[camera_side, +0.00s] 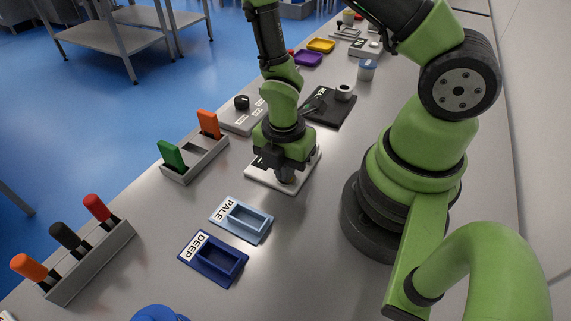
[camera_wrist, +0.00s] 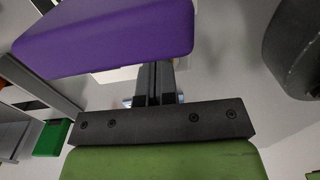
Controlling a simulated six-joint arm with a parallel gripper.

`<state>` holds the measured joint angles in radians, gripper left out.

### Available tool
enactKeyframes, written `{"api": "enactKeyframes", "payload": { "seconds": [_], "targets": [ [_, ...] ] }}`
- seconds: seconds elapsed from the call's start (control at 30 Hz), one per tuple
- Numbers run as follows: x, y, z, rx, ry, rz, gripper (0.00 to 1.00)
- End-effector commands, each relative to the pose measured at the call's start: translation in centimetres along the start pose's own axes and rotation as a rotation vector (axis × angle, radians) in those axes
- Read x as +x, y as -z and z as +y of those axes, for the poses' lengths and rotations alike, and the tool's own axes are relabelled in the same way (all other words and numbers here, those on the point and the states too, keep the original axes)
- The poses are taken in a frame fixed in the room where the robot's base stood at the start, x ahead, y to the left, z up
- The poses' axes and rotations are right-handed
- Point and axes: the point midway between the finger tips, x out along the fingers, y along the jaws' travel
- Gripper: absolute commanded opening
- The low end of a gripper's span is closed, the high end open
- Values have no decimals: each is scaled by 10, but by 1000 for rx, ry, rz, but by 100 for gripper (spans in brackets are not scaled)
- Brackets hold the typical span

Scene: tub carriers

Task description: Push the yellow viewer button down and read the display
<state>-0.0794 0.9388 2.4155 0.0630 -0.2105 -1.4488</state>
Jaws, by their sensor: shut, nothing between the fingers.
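My gripper (camera_side: 286,178) is shut and points down over a flat plate with a pale rim (camera_side: 257,177), which seems to be the viewer's base. In the wrist view my two fingers (camera_wrist: 154,84) lie together with nothing between them. A large purple slab (camera_wrist: 110,38) stands close to the lens there, just beyond the fingers. It may be the viewer's display, but I cannot be sure. No yellow button shows in either view; my gripper and the slab hide the spot under the fingertips. I cannot tell whether the fingertips touch anything.
A pale blue tray marked PALE (camera_side: 231,227) and a dark blue tray marked DEEP (camera_side: 204,274) lie in front. Two racks (camera_side: 66,291) (camera_side: 174,179) hold coloured upright pieces at the left. A black pad (camera_side: 342,114) and a knobbed grey box (camera_side: 232,126) stand behind.

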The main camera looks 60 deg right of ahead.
Motion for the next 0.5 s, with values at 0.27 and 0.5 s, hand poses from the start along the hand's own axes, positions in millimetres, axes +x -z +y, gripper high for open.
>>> {"api": "enactKeyframes", "payload": {
  "seconds": [0.27, 0.5],
  "targets": [
    [14, 0, 2, 3, -5, 0, 0],
    [13, 0, 2, 6, -5, 0, 0]
  ]
}}
